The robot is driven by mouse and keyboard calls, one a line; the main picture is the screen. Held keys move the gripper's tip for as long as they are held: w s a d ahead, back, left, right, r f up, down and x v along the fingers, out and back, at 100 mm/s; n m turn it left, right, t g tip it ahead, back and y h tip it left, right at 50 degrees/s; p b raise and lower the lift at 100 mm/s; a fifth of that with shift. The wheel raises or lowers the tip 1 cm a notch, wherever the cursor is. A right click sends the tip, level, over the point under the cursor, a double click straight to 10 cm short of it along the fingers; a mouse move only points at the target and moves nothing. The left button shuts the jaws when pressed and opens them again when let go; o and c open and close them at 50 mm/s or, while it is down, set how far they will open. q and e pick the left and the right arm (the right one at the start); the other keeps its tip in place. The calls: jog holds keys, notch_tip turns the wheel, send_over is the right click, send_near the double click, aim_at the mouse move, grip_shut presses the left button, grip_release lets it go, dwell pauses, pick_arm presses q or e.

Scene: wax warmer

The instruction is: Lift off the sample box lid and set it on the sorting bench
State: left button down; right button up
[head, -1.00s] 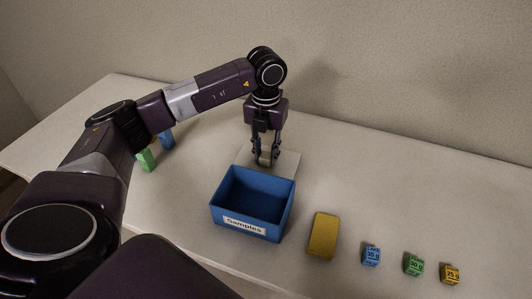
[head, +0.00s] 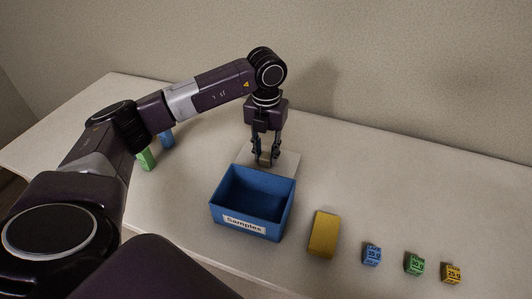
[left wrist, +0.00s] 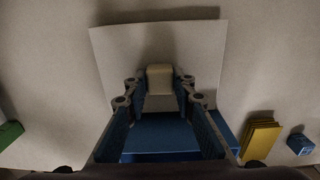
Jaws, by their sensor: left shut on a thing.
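The blue sample box (head: 251,218), labelled "Samples", stands open on the pale sorting bench (head: 400,185). The lid (head: 285,163) is a flat pale plate just behind the box in the head view, partly hidden by the box and my gripper. My left gripper (head: 266,160) points down and is shut on the lid's pale knob. In the left wrist view, the knob (left wrist: 160,78) sits between the fingers and the lid plate (left wrist: 205,50) spreads around it. I cannot tell whether the lid touches the bench. My right gripper is not in view.
Small blue (head: 371,255), green (head: 414,264) and yellow (head: 452,273) labelled cubes lie farther right. Green (head: 146,159) and blue (head: 167,140) blocks stand at the left behind my arm. The bench's back right is clear.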

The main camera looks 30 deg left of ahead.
pick_arm(q)
jog(key=shift+f, duration=0.35)
dwell(0.3)
jog(key=c, duration=1.5)
grip_release()
jog(key=shift+c, duration=0.2)
jog(key=shift+r, duration=0.15)
jog(key=shift+r+p, duration=2.5)
jog(key=shift+r, duration=1.4)
